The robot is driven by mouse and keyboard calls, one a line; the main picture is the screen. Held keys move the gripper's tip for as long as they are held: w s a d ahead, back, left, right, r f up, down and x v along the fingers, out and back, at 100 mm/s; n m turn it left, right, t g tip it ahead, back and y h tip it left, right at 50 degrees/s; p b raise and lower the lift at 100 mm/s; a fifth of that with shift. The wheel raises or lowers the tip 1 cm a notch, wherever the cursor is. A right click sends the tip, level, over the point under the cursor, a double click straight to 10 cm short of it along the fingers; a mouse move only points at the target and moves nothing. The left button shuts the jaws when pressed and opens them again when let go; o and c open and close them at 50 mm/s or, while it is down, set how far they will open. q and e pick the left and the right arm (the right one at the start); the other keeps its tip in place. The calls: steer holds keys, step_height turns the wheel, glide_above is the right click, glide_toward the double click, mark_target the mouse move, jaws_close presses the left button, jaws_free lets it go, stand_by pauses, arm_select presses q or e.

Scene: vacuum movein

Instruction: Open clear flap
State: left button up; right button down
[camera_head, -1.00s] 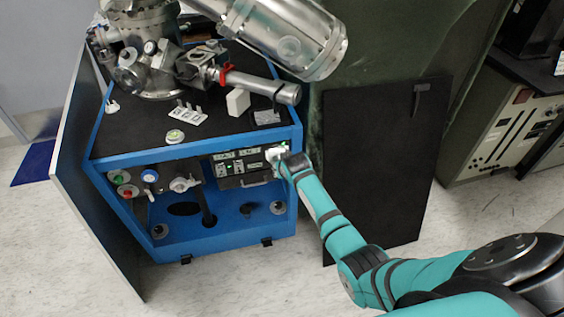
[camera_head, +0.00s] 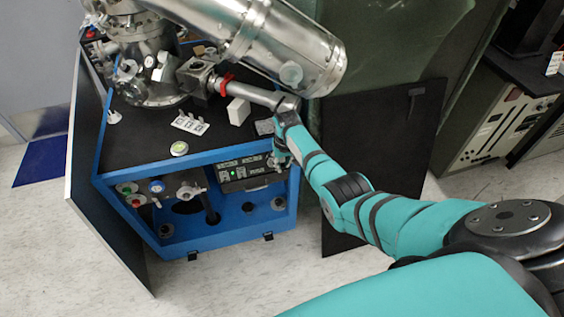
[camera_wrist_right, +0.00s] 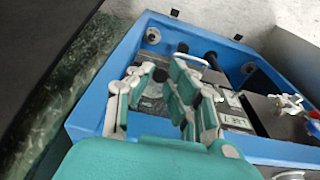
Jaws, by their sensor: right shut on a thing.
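My right gripper (camera_head: 281,160) is at the right end of the control panel (camera_head: 240,172) on the front of the blue-framed cart (camera_head: 215,240). It points down from above the cart's top right corner. In the right wrist view its two fingers (camera_wrist_right: 160,85) stand with a narrow gap and a grey patch between them. The clear flap cannot be made out apart from the panel; the gripper covers the part it is closed on. My left gripper is not in view.
A steel vacuum chamber and a thick metal cylinder (camera_head: 285,45) rise over the cart, close to my right wrist. A white block (camera_head: 238,111) and a switch plate (camera_head: 190,124) are on the black top. A dark panel (camera_head: 400,145) leans to the right. Floor in front is clear.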

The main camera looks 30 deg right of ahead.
steer(key=shift+w+r+g+b, duration=0.55)
steer(key=shift+g+b, duration=0.25)
steer(key=shift+b, duration=0.15)
steer(key=shift+w+d+r, duration=0.1)
steer(key=shift+r, duration=0.05)
steer(key=shift+w+r+g+b, duration=0.1)
steer(key=shift+r+g+b, duration=0.1)
steer(key=shift+g+b, duration=0.15)
steer(key=shift+r+y, duration=0.1)
steer(key=shift+y, duration=0.2)
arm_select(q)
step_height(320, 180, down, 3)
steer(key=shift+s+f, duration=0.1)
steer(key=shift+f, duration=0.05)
